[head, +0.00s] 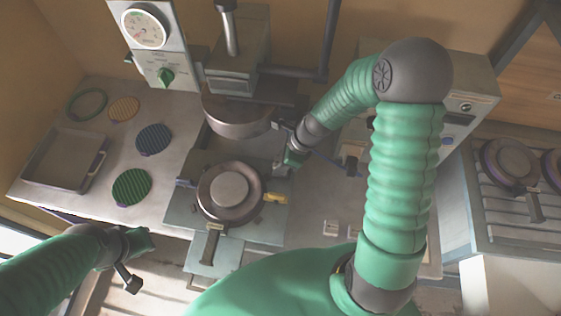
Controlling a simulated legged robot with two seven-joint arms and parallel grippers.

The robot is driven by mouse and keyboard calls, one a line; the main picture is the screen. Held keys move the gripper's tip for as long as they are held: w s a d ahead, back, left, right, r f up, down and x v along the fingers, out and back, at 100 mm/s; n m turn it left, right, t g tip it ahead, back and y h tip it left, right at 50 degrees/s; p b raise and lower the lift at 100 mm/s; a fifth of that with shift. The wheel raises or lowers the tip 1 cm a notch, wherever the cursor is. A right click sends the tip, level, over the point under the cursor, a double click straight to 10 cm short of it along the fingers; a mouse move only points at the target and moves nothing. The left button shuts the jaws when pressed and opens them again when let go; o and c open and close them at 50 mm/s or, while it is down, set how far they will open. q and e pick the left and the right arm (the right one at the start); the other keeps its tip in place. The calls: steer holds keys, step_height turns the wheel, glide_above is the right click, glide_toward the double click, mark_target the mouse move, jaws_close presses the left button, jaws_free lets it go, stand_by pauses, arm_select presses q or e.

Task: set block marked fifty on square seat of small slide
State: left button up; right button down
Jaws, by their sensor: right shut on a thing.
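My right gripper (290,160) reaches down from the right to the right edge of the press bed and is shut on a small grey block (280,168). The gripper partly hides it, and no marking on it can be read. I cannot make out the small slide's square seat clearly. My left gripper (143,239) hangs at the lower left, away from the press, and its jaws do not show clearly.
The press head (235,115) stands over the bed behind a round dark plate (229,192) with a front handle. Ribbed discs (132,187) and a shallow tray (65,160) lie at left. A dial gauge (145,27) stands behind. A side rack (512,165) is at right.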

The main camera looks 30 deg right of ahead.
steer(key=c, duration=1.3)
jaws_free()
steer(key=shift+f, duration=0.1)
steer(key=o, duration=0.4)
steer(key=shift+r, duration=0.3)
steer(key=p+v, duration=0.1)
steer(key=v, duration=1)
steer(key=s+a+n+h, duration=0.1)
steer(key=s+n, duration=0.1)
steer(key=n, duration=0.6)
steer(key=s+a+n+h, duration=0.1)
steer(key=s+a+n, duration=0.1)
steer(key=n, duration=0.7)
steer(key=s+a+n+h, duration=0.1)
steer(key=s+a+n, duration=0.1)
steer(key=n, duration=0.6)
steer(key=shift+s+a+f+h, duration=0.15)
steer(key=shift+s+h, duration=0.25)
steer(key=shift+s, duration=0.25)
